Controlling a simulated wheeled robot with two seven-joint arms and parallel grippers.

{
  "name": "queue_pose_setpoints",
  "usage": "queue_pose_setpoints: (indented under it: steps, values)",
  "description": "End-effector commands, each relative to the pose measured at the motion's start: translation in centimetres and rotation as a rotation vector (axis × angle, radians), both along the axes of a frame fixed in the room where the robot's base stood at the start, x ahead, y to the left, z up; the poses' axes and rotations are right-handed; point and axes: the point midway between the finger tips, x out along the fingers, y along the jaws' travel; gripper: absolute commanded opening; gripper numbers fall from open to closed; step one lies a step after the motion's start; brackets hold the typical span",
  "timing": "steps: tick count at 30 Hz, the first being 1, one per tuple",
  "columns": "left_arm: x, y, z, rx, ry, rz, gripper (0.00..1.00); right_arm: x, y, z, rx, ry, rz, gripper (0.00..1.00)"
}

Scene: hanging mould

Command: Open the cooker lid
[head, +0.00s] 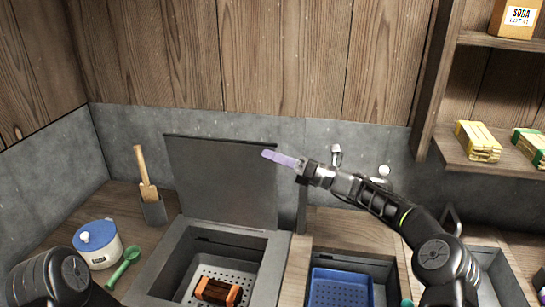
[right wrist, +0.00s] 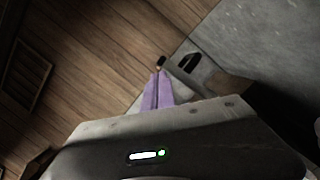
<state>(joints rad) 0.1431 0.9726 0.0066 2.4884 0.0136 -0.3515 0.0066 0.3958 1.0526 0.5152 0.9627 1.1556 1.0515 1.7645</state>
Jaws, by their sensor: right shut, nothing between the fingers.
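The cooker (head: 262,262) is a grey box sunk in the counter. Its dark flat lid (head: 220,180) stands upright at the back edge, so the cooker is open. Inside, a dark brown and orange block (head: 217,291) lies on a perforated light tray. My right gripper (head: 266,154) has purple fingers pressed together with nothing between them. In the head view its tips overlap the lid's upper right corner; I cannot tell whether they touch it. The fingers also show closed in the right wrist view (right wrist: 159,74). My left arm shows at the lower left, its gripper out of view.
A white pot with blue lid (head: 97,240), a green spoon (head: 124,268) and a holder with a wooden-handled tool (head: 153,210) stand left of the cooker. A blue basket (head: 341,287) sits in a well to the right. Shelves (head: 490,160) with packages are at the right.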

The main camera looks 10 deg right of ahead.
Motion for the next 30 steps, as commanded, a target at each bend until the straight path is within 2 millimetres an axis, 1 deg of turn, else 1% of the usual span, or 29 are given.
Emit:
queue_pose_setpoints:
  steps: [5,14,18,30]
  values:
    - [0.0,0.0,-0.6,-0.001,-0.002,0.000,0.38,-0.5,-1.3,-0.5,0.000,0.000,-0.004,0.00]
    - [0.2,-0.2,-2.1,-0.006,-0.009,-0.002,0.38,-2.6,-5.5,-1.4,-0.002,-0.001,-0.003,0.00]
    - [0.3,-0.2,-2.4,-0.006,-0.011,-0.003,0.38,-3.3,-6.6,-1.5,0.000,-0.001,-0.002,0.00]
    - [0.3,-0.2,-2.3,-0.006,-0.011,-0.003,0.38,-3.4,-6.8,-1.5,0.000,0.000,0.000,0.00]
